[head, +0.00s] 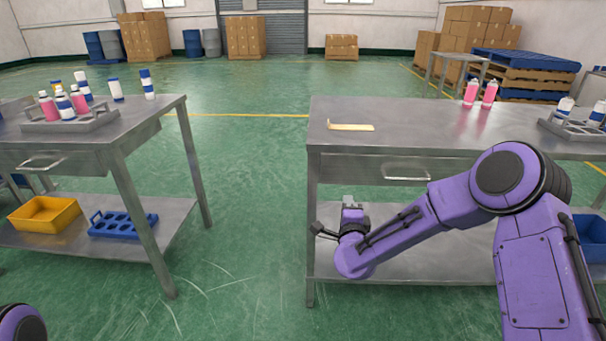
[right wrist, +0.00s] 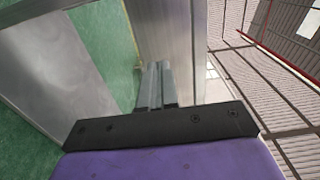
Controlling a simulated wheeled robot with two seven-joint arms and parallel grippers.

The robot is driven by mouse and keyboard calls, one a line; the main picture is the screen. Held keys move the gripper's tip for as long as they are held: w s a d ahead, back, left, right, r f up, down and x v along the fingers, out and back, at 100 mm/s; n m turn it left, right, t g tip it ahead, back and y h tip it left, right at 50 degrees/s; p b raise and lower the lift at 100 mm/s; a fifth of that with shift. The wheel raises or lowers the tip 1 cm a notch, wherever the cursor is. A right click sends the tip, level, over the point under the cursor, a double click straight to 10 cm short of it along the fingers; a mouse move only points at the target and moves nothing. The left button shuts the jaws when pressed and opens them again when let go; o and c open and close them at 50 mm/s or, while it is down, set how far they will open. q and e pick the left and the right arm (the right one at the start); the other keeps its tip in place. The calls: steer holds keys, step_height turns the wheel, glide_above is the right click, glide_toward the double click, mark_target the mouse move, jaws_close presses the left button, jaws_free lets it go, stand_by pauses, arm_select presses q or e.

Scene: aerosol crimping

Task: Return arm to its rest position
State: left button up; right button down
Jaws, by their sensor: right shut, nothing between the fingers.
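My right arm (head: 440,205) is purple and reaches in from the right, bent at the elbow, in front of the right steel table. My right gripper (head: 352,202) is small in the head view, at the table's front left, below the tabletop's level in the picture. In the right wrist view my right gripper (right wrist: 158,68) shows its two grey fingers together, shut and empty. Of my left arm only a purple rounded part (head: 20,325) shows at the lower left corner; its gripper is out of view.
The right table (head: 430,125) bears a yellow flat piece (head: 351,127), pink cans (head: 471,93) and a rack (head: 575,127). The left table (head: 140,118) bears bottles and cans, with a yellow bin (head: 45,213) and blue rack (head: 122,223) below. Green floor between the tables is clear.

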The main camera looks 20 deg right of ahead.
steer(key=shift+w, duration=0.1)
steer(key=s+a+f+n+g+y+p, duration=0.2)
steer(key=s+a+f+n+g, duration=0.1)
steer(key=s+f+n, duration=0.3)
steer(key=s+a+f+n+g+y+p, duration=0.1)
steer(key=s+a+f+n+g+y, duration=0.2)
steer(key=s+f, duration=0.5)
steer(key=s+f+n+g+p, duration=0.3)
steer(key=s, duration=1)
steer(key=s+d+f+n+g+h+p, duration=0.1)
steer(key=s+f+n+g+p, duration=0.2)
steer(key=s, duration=1.1)
steer(key=shift+d+f+n+g, duration=0.25)
steer(key=shift+f+n+g, duration=0.35)
